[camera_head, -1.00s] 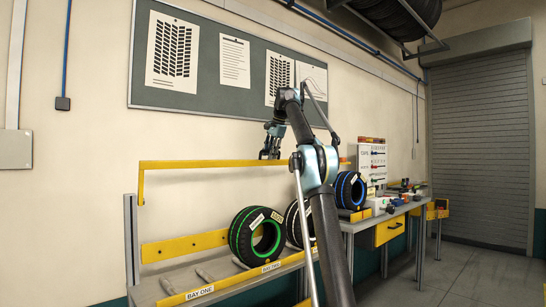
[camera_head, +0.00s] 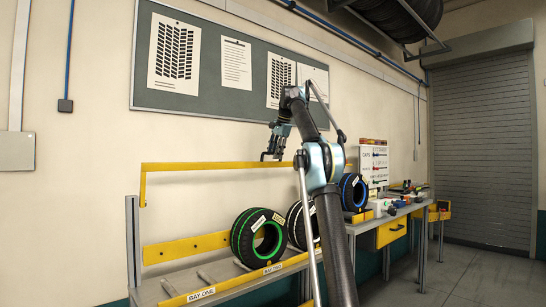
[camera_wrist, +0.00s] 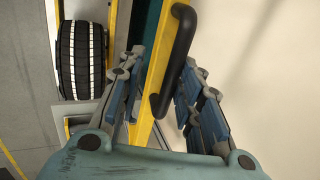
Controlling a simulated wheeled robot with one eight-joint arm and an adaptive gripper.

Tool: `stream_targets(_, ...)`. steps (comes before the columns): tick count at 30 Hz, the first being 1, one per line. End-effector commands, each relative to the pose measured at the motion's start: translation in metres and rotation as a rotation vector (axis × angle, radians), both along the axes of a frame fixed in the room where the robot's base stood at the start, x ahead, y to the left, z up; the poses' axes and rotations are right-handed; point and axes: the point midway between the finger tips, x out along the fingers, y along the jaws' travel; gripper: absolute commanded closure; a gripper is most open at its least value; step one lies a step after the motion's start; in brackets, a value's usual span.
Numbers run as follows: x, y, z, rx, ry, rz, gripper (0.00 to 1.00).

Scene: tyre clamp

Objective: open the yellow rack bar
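The yellow rack bar (camera_head: 205,166) runs level above the tyres in the head view, with a bent-down end at its left. My gripper (camera_head: 273,154) is at the bar's right part, fingers pointing down; the arm hides some of the bar beyond. In the wrist view the yellow bar (camera_wrist: 150,70) passes between the fingers and carries a black handle (camera_wrist: 173,65). My gripper (camera_wrist: 162,58) is open, with one set of fingers on each side of the handle. Gaps show on both sides, and the fingers do not appear closed on it.
A green-striped tyre (camera_head: 258,238) and a white-striped tyre (camera_head: 295,224) sit on the rack below the bar. A blue-striped tyre (camera_head: 352,192) stands to the right by a workbench (camera_head: 372,226) with small items. The wall board (camera_head: 235,62) is behind and above the gripper.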

Motion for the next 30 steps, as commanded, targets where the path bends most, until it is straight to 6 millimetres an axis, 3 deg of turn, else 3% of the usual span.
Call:
stream_targets(21,-0.061,-0.048,-0.001,-0.001,0.001,-0.002,0.68)
stream_targets(30,-0.077,-0.061,-0.001,-0.001,0.001,0.000,0.68)
